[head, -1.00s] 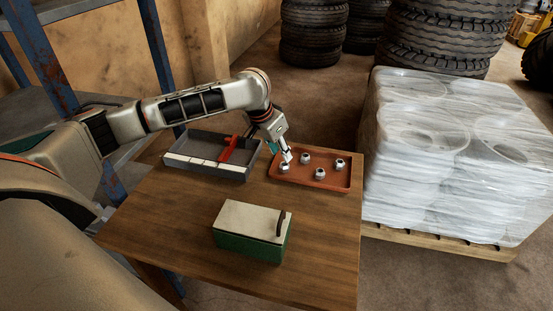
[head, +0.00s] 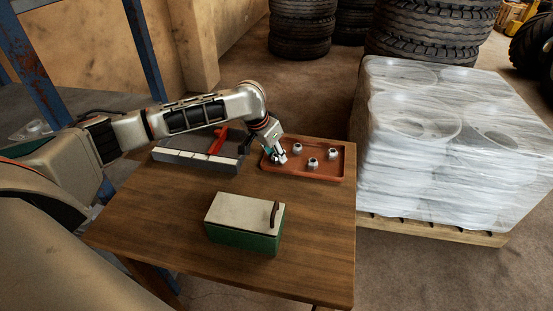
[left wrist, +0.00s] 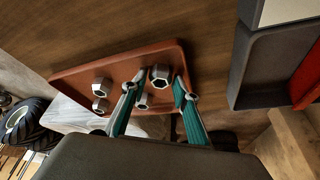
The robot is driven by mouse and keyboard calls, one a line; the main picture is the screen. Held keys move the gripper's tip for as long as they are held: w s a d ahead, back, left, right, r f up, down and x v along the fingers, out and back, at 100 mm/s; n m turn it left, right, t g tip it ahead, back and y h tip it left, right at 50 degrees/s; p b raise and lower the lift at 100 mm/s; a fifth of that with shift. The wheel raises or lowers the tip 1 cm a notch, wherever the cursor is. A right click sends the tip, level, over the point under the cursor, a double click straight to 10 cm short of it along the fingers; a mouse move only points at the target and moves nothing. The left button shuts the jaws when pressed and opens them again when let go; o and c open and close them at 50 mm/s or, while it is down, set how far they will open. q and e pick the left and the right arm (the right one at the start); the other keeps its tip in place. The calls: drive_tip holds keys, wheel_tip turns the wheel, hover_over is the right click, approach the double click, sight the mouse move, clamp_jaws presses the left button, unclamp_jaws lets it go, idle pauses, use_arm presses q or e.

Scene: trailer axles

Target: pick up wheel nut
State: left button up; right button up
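Several silver wheel nuts sit in a reddish-brown tray (head: 345,172) on the table; three stand clear in the head view, at the back (head: 297,148), front (head: 312,162) and right (head: 333,154). My left gripper (head: 279,157) is low at the tray's left end, partly covering the nearest nut (head: 281,161). In the left wrist view, its two teal fingers (left wrist: 160,91) are apart, with that nut (left wrist: 160,74) at the gap between their tips. Whether the fingers touch it cannot be told. My right gripper is not in view.
A grey bin (head: 188,162) with pale front edge and a red divider (head: 217,141) lies left of the tray. A green box with cream lid (head: 240,211) stands at the table's front. A wrapped pallet load (head: 430,150) stands right of the table. The table's front left is clear.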

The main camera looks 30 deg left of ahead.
use_arm(q)
clamp_jaws()
drive_tip(key=shift+r, duration=0.1)
